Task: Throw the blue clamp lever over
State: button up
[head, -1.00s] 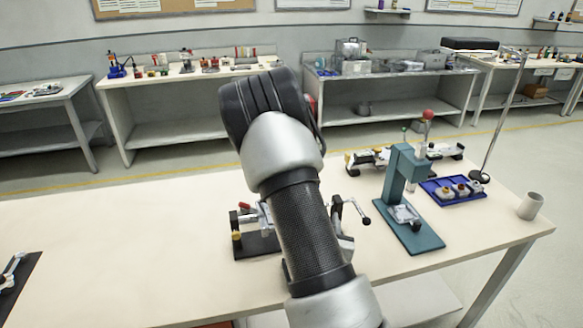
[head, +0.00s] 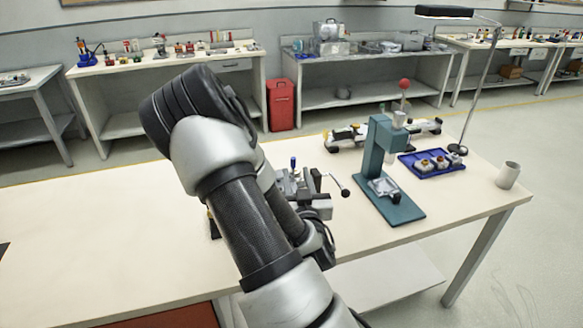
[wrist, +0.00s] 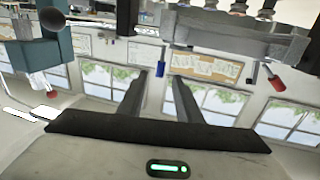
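The blue clamp lever (head: 293,162) stands upright, its blue handle above the grey clamp fixture (head: 290,183) on the light table, partly behind my arm. In the wrist view its blue handle (wrist: 160,68) appears between the tips of my gripper (wrist: 158,85). The two dark fingers are apart with nothing gripped. I cannot tell whether the handle is between the fingers or beyond them. A red-handled lever (wrist: 272,80) is to the right in the wrist view. My gripper is not clearly visible in the head view.
A black-knobbed lever (head: 342,190) juts out right of the fixture. The table's left side is clear.

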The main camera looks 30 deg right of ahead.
jog(key=x, duration=1.1)
jog(key=shift+p, duration=0.35)
jog(key=shift+w, duration=0.1)
grip_shut()
